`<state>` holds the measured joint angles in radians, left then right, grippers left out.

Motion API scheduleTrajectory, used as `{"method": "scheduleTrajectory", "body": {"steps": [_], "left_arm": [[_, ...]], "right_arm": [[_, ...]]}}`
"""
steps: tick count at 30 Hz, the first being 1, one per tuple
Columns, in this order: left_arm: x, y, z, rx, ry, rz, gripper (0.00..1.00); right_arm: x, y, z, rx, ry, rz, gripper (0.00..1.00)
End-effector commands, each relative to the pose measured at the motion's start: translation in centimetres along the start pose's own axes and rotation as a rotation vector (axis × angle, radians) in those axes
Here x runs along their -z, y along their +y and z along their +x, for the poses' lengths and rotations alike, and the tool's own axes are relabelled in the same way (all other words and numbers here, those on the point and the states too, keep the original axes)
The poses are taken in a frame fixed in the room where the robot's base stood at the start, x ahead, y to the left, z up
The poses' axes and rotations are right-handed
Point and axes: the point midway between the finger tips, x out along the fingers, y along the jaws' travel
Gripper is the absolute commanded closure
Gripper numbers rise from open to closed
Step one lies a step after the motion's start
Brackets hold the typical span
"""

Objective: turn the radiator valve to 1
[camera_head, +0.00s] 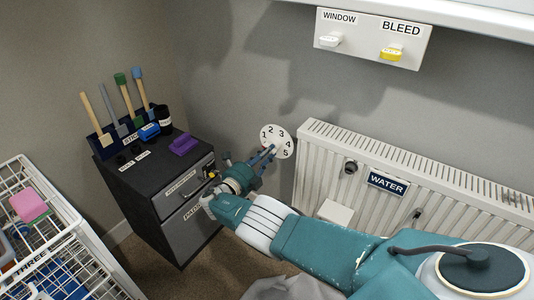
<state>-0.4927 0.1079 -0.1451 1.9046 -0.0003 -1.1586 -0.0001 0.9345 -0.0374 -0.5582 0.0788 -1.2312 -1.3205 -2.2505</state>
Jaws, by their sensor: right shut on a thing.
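The radiator valve's round white dial (277,139) is on the wall left of the radiator, with the numbers 1 to 5 around it. My right gripper (266,156) reaches up to the lower left part of the dial. Its fingers are shut on the valve knob at the dial's middle. The fingers cover most of the knob, so its pointer and setting cannot be read. My left gripper is not in view.
The white radiator (410,190) with a WATER label (388,183) stands to the right. A dark cabinet (160,175) with brushes and a purple block (184,144) is at left. A white wire rack (60,240) stands front left. WINDOW and BLEED switches (372,38) are above.

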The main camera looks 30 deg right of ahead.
Motion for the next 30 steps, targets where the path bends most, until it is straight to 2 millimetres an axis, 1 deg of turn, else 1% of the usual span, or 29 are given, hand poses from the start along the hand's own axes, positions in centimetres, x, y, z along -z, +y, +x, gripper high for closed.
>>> {"method": "scheduleTrajectory", "body": {"steps": [6, 18, 19, 20, 21, 22, 30], "left_arm": [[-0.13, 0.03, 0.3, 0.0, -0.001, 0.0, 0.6], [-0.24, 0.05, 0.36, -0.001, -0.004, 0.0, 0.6], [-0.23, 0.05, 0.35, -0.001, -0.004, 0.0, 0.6], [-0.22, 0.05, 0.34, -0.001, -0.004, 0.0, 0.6], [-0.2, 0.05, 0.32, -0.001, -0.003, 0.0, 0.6], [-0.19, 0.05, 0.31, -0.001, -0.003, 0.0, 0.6], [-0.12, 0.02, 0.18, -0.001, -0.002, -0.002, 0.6]], "right_arm": [[0.1, 0.11, -0.07, -0.003, 0.001, -0.038, 1.0], [0.1, 0.13, -0.09, -0.003, 0.001, -0.043, 1.0], [0.1, 0.14, -0.09, -0.003, 0.001, -0.043, 0.8], [0.1, 0.14, -0.09, -0.003, 0.001, -0.043, 0.74], [0.1, 0.13, -0.09, -0.003, 0.001, -0.043, 0.66], [0.09, 0.12, -0.08, -0.003, 0.001, -0.042, 0.65], [0.04, 0.04, -0.03, -0.001, 0.0, -0.039, 0.65]]}}
